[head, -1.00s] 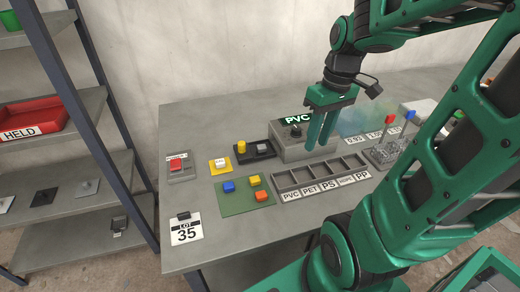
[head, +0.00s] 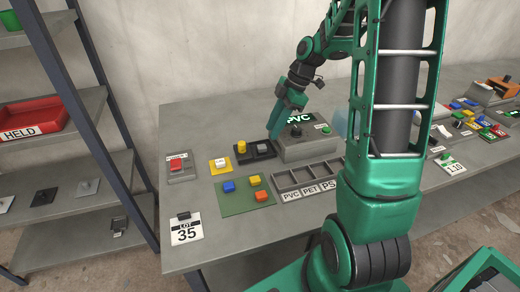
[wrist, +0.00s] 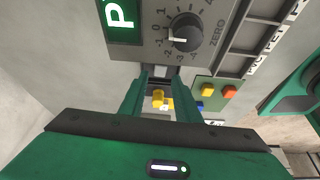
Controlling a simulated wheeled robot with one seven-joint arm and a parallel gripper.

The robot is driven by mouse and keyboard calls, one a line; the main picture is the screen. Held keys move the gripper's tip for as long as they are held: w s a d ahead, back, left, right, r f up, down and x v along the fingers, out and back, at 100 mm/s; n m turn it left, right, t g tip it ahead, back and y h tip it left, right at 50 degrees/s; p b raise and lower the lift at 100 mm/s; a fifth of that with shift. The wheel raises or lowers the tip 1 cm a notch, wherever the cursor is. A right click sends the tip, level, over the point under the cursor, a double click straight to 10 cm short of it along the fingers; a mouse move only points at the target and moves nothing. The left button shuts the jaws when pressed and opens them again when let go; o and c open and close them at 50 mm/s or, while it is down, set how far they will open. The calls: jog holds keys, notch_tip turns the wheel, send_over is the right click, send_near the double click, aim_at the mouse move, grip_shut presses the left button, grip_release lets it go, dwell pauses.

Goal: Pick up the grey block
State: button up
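The grey block (head: 263,147) sits on a small black pad (head: 242,158) beside a yellow cylinder (head: 241,147). My gripper (head: 273,132) is above and just behind the block in the head view, its fingers pointing down. In the wrist view the block (wrist: 160,72) shows pale grey between the tips of my open gripper (wrist: 160,78). The fingers look apart from each other with nothing held. The gap in height between the tips and the block is hard to tell.
A grey console (head: 306,148) with a PVC display and a dial stands right beside the black pad. A green mat (head: 234,203) with blue, yellow and orange blocks lies in front. A sorting tray (head: 310,178) is at right, partly hidden by my arm.

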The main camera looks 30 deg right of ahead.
aim_at(262, 146)
jog(key=shift+a+x, duration=0.15)
jog(key=shift+x, duration=1.6)
jog(key=shift+a+x, duration=0.2)
jog(key=shift+x, duration=1.55)
jog(key=shift+w+r, duration=0.1)
jog(key=shift+r, duration=0.1)
grip_shut()
